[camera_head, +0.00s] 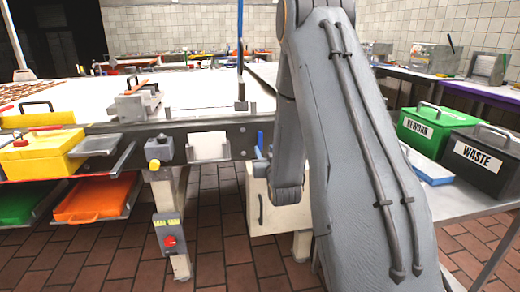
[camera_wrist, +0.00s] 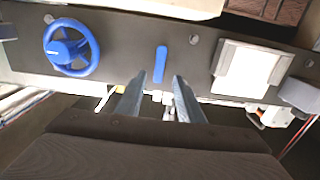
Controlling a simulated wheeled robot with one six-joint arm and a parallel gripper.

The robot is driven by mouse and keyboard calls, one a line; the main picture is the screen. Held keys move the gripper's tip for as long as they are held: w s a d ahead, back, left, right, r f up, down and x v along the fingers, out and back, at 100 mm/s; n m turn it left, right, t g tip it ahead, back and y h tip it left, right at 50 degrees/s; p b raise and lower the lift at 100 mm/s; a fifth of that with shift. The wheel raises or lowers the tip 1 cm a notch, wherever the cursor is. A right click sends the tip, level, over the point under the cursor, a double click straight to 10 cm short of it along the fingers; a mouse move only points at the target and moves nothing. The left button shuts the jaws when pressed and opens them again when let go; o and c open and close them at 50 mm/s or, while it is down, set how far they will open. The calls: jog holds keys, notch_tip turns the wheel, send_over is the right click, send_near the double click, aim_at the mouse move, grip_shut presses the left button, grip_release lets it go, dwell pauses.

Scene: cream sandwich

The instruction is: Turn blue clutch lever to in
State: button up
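The blue clutch lever (camera_wrist: 160,63) is a short upright bar on a dark panel in the wrist view. My gripper (camera_wrist: 159,78) shows there with its two grey fingers apart, one to each side of the lever's lower end as pictured.
A blue handwheel (camera_wrist: 93,48) is left of the lever in the wrist view, a white plate (camera_wrist: 243,71) in a grey frame right of it. In the head view a grey control box (camera_head: 159,149) and a red-button box (camera_head: 170,238) are left of my arm. The waste box (camera_head: 478,160) stands right.

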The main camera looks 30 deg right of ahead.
aim_at(260, 141)
jog(key=shift+x, duration=3.85)
jog(key=shift+r, duration=0.1)
grip_shut()
